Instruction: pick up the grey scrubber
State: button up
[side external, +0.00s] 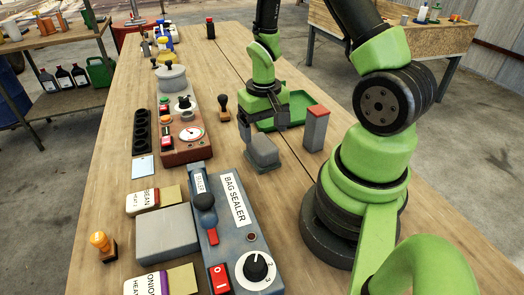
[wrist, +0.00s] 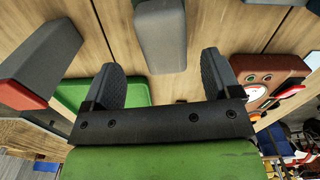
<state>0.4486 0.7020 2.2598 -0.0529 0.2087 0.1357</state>
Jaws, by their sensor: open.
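The grey scrubber (side external: 264,153) is a small rounded grey block resting on the wooden bench. In the wrist view the scrubber (wrist: 160,38) shows at the top centre, cut by the frame edge, beyond the fingertips and roughly in line with the gap between them. My gripper (side external: 262,129) is low over the bench, just behind the scrubber in the side view, with its fingers apart. I cannot tell exactly how high the fingertips are above the bench.
A grey block with a red top (side external: 316,128) stands close to the right. A green tray (side external: 303,105) lies behind my gripper.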

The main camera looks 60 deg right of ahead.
aim_at(262, 142)
jog(key=shift+w+a+f, duration=0.1)
jog(key=shift+f, duration=1.45)
jog(key=shift+a+f, duration=0.1)
jog(key=shift+f, duration=1.4)
jog(key=c, duration=1)
